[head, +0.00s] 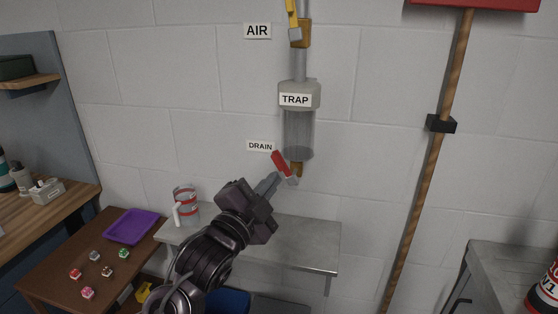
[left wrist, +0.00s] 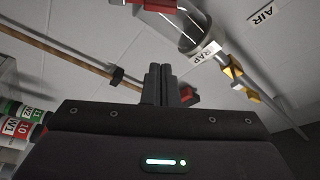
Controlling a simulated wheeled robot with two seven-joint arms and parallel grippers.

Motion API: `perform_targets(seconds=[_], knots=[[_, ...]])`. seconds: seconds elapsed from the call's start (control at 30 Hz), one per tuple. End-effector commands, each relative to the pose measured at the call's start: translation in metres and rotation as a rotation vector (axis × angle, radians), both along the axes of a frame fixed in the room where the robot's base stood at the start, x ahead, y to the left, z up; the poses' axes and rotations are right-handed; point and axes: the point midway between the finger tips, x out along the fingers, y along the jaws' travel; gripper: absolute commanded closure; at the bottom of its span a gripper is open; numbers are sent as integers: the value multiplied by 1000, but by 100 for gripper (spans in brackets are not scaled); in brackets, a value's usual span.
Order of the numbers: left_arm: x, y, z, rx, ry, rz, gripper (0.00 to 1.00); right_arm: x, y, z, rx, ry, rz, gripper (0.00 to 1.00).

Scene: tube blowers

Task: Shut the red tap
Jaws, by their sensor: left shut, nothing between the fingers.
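The red tap (head: 281,162) is a short red lever on the brass drain valve under the clear trap (head: 299,130), beside the DRAIN label (head: 260,146). The lever slants, its upper end leaning left toward the label. My left gripper (head: 273,181) is shut and empty, its fingertips just below and left of the lever. I cannot tell whether they touch it. In the left wrist view the shut fingers (left wrist: 160,80) point up, and a red part that looks like the lever (left wrist: 143,3) shows at the top edge. My right gripper is not in view.
The AIR tap's yellow lever (head: 292,17) is above the trap. A grey bench (head: 300,240) stands below, with a red-banded jug (head: 185,204). A purple tray (head: 131,227) and several small blocks lie on the brown table at left. A wooden pole (head: 428,165) runs down the wall at right.

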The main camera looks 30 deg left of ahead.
Motion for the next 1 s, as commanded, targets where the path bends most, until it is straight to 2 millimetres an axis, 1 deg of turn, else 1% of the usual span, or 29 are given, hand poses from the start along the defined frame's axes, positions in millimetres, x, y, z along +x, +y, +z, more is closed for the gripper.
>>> perform_targets(seconds=[0.1,0.17,0.23,0.5,0.67,0.7,0.8,1.0], knots=[[0,-4,-1,56,1,-9,100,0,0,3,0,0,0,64],[4,-4,1,58,0,-9,100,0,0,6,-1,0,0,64],[14,-4,4,56,0,-8,100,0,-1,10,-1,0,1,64],[67,-5,15,53,0,-8,100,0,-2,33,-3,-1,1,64],[96,-6,19,52,0,-8,100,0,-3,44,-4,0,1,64],[97,-2,15,53,6,-5,100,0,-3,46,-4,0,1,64],[91,12,6,55,7,-4,100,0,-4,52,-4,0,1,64],[87,26,-4,55,4,-5,100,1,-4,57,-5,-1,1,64]])
